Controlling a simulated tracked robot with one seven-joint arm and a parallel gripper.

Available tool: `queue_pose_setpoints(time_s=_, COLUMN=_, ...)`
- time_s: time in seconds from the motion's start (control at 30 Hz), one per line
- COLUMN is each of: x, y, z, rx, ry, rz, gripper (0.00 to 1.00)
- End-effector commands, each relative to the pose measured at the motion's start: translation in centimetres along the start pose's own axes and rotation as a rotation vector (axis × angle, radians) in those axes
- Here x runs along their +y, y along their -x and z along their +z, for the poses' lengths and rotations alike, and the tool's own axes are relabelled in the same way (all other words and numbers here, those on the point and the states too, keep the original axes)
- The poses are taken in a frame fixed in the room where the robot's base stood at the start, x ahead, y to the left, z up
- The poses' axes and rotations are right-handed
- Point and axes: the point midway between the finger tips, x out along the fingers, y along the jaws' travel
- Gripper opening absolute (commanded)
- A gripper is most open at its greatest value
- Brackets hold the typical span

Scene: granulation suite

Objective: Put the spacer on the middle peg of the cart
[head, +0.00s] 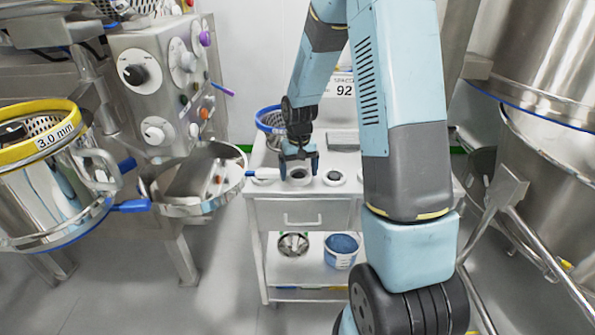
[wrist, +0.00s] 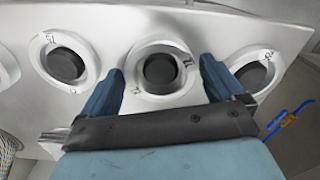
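My gripper (head: 299,164) is low over the top of the white cart (head: 283,212). In the wrist view my gripper (wrist: 161,72) is open, with one blue finger on each side of a pale ring (wrist: 184,88) around a dark round core. Small gaps show between the fingers and this ring. Similar pale rings with dark centres lie to the left (wrist: 85,76) and right (wrist: 271,58) in the wrist view. Their markings are too small to read surely. I cannot tell which ring is the loose spacer. In the head view another ring (head: 335,183) shows right of my gripper.
A blue-rimmed sieve (head: 268,117) stands at the cart's back left, and a sign (head: 343,86) reading 92 is behind. A blue tub (head: 341,250) and a metal part (head: 293,244) sit on the lower shelf. Steel machines flank the cart; a pan (head: 207,205) is close on the left.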

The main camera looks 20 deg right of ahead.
Motion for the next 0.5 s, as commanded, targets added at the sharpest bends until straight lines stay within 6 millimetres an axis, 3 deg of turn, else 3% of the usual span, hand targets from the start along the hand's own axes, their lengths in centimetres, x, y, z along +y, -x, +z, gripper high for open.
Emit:
queue_pose_setpoints(time_s=0.33, x=0.0, y=0.3, z=0.0, rx=0.001, ry=0.001, rz=0.000, gripper=1.00)
queue_pose_setpoints(time_s=0.5, x=0.0, y=2.3, z=-0.1, rx=0.004, ry=0.000, rz=0.000, gripper=1.00)
